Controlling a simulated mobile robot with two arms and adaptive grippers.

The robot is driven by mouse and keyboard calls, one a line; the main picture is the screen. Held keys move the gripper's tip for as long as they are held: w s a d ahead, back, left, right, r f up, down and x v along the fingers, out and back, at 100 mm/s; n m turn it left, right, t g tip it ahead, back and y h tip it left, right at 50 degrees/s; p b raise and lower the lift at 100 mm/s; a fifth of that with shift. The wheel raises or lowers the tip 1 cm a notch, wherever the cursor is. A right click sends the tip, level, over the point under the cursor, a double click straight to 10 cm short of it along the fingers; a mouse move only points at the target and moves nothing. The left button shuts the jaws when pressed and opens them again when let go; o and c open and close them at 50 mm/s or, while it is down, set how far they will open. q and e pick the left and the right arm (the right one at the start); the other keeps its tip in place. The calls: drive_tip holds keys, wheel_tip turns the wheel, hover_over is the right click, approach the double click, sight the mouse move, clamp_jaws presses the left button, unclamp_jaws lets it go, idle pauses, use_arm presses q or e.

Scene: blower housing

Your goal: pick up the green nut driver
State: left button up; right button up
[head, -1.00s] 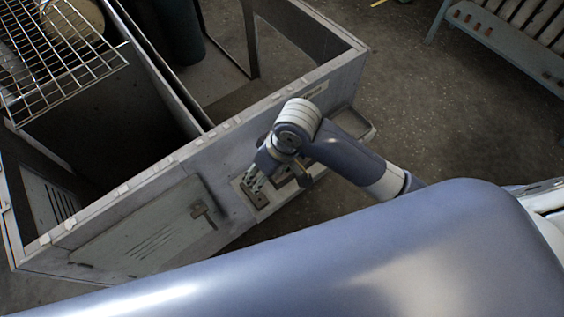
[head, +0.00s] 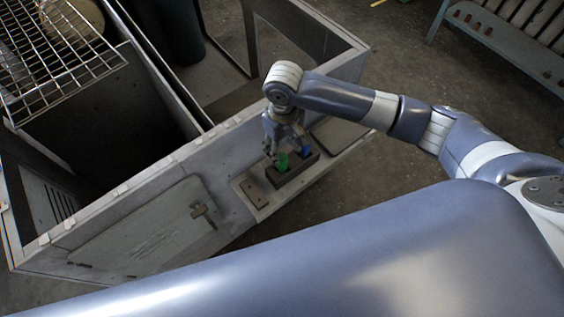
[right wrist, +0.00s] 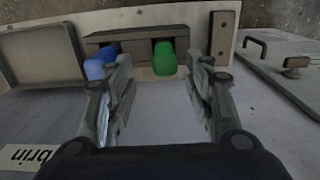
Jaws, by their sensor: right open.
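The green nut driver (head: 283,162) stands in a dark brown holder block (head: 291,176) on a ledge at the side of the housing. In the right wrist view its rounded green handle (right wrist: 164,60) is ahead of my right gripper (right wrist: 163,78), framed between the two spread fingers. The fingers are open and empty. In the head view my right gripper (head: 274,152) is just beside the holder. I cannot tell whether a finger touches the handle. The tool's lower part is hidden by the holder. My left gripper is not in view.
A small flat plate (head: 254,192) and a shallow tray (head: 338,133) flank the holder. A T-shaped latch (head: 203,212) sticks out of the panel.

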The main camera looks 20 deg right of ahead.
sight(282, 156)
drive_tip(key=shift+s+a+f, duration=0.1)
drive_tip(key=shift+a+f, duration=0.05)
drive_tip(key=shift+f, duration=1.2)
drive_tip(key=shift+s+a+f, duration=0.1)
drive_tip(key=shift+f, duration=1.25)
clamp_jaws()
